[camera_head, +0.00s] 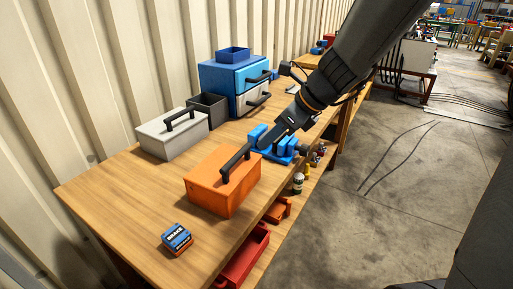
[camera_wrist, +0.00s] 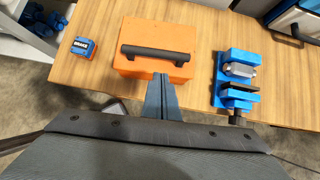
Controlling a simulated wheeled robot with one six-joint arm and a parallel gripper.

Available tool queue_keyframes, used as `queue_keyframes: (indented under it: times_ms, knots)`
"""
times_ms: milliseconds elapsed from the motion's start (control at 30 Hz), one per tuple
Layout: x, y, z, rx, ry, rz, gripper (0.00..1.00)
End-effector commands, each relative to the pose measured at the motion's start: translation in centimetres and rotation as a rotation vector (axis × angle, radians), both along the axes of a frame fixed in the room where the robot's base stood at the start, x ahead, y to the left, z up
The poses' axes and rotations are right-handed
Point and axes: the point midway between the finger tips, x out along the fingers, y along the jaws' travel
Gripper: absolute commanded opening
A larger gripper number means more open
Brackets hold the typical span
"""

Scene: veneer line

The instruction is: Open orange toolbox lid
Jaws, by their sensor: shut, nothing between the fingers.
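The orange toolbox (camera_head: 214,190) stands on the wooden workbench with its lid closed and a black handle (camera_head: 236,161) across the top. In the wrist view the orange toolbox (camera_wrist: 133,32) lies just ahead of the fingertips, its black handle (camera_wrist: 158,54) running left to right. My gripper (camera_wrist: 160,76) is shut and empty, its tips pointing at the toolbox's near edge, below the handle in the picture. Whether the tips touch the toolbox cannot be told. In the head view my gripper (camera_head: 262,143) is beside the handle's far end, partly covering the blue vise.
A blue vise (camera_wrist: 237,80) is right of the toolbox in the wrist view. A small blue-and-orange box (camera_head: 177,239) lies near the bench's front. A grey toolbox (camera_head: 160,145), a dark open bin (camera_head: 208,108) and a blue drawer cabinet (camera_head: 222,77) stand behind. The wooden bench top (camera_head: 110,200) is clear at left.

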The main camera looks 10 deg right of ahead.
Motion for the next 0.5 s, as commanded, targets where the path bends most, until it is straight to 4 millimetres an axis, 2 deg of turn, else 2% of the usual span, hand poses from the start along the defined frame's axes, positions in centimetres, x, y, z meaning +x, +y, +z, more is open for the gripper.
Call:
queue_keyframes:
  times_ms: [500]
  knots:
    - [2.6, 4.0, -6.5, -0.001, 0.002, 0.003, 0.00]
